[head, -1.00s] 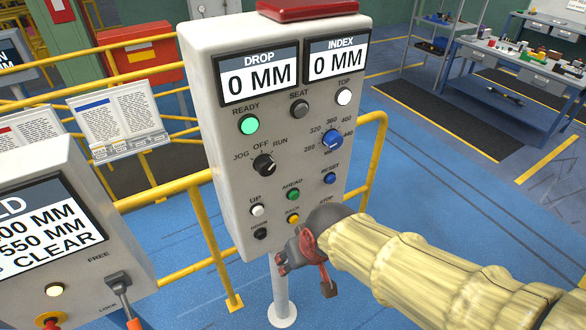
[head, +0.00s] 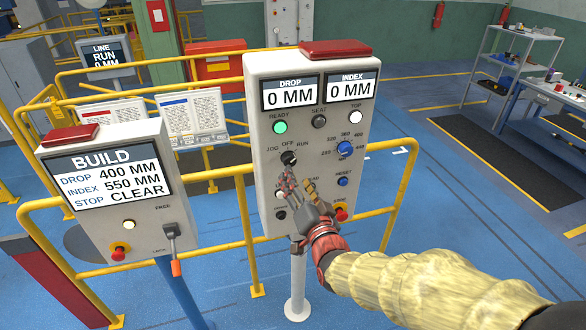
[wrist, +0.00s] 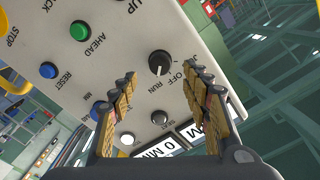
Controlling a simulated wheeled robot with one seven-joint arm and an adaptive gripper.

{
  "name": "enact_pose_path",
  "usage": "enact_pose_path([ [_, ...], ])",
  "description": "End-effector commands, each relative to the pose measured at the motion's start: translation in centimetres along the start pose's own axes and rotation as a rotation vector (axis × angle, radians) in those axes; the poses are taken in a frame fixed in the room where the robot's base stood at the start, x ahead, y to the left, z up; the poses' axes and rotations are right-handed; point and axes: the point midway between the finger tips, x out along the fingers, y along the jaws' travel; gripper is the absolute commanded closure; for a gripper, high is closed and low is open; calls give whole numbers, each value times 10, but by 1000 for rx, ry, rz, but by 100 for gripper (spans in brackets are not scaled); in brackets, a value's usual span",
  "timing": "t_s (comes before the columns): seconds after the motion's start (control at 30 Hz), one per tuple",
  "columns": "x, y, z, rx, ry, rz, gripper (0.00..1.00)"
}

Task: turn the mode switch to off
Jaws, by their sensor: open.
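The mode switch (head: 289,158) is a black round knob on the grey control box (head: 258,200), under the labels JOG, OFF and RUN. In the wrist view the knob (wrist: 159,64) shows between and beyond my fingertips, and its pale pointer mark appears to face RUN. My gripper (head: 296,181) is open and empty, just below the switch in the head view. In the wrist view its two fingers (wrist: 162,73) stand apart on either side of the knob's line. I see no contact; the exact gap is hard to judge. My fingers and hand hide some lower buttons.
A blue dial (head: 345,148) and reset button (head: 342,182) sit right of the switch. A red stop button (head: 341,214) is close to my wrist. The BUILD box (head: 150,229) with its lever stands left. Yellow rails (head: 398,190) run beside and behind the boxes.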

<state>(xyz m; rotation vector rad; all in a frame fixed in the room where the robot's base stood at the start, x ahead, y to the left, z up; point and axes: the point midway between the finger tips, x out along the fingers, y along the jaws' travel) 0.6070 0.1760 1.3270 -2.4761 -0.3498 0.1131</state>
Motion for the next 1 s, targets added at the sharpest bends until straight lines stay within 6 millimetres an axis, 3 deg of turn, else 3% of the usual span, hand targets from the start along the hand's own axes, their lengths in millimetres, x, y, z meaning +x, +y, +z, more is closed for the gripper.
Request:
enact_pose_path([
  [0.5,64,0,0,4,-3,2,52],
  [0.7,75,0,0,4,-3,2,52],
  [1.0,76,0,1,4,-3,2,54],
])
